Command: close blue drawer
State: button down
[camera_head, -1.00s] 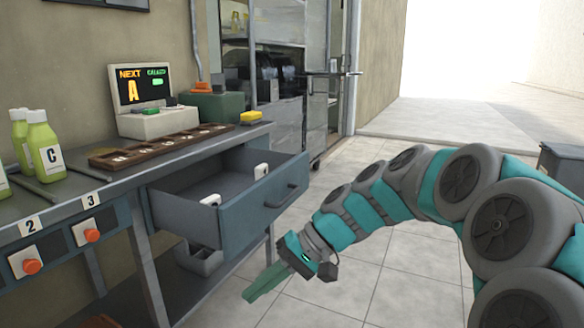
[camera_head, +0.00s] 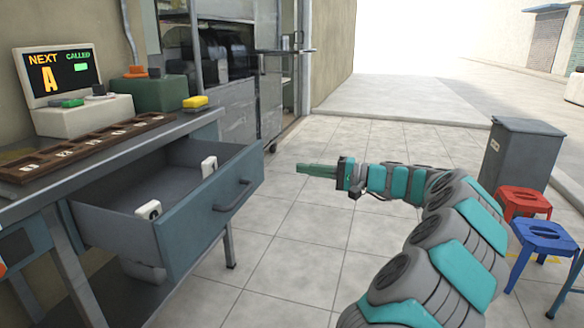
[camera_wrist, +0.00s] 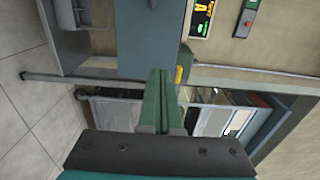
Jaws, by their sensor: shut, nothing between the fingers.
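The blue drawer (camera_head: 205,219) is pulled well out of the table at the left in the head view. Its front carries a dark bar handle (camera_head: 235,197). Two small white blocks, one (camera_head: 148,210) near and one (camera_head: 208,166) farther back, stand inside it. My gripper (camera_head: 300,169) is shut and empty, with its green fingers pointing left toward the drawer front, and a gap shows between them. In the wrist view the shut green fingers (camera_wrist: 160,75) point up the picture toward a blue-grey surface, which I cannot name surely.
The table (camera_head: 140,145) carries a brown tray (camera_head: 75,148), a NEXT/CALLED display (camera_head: 57,75), a green box (camera_head: 152,92) and a yellow block (camera_head: 195,101). A grey bin (camera_head: 520,155), red stool (camera_head: 524,199) and blue stool (camera_head: 543,238) stand at the right. The tiled floor before the drawer is clear.

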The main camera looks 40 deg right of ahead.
aim_at(253, 163)
jog(key=x, duration=1.2)
jog(key=shift+a, duration=0.15)
jog(key=shift+w, duration=0.15)
jog(key=x, duration=2.3)
jog(key=shift+w+a, duration=0.25)
jog(key=shift+a, duration=0.1)
jog(key=shift+w+r, duration=0.1)
jog(key=shift+w, duration=0.05)
jog(key=shift+a, duration=0.15)
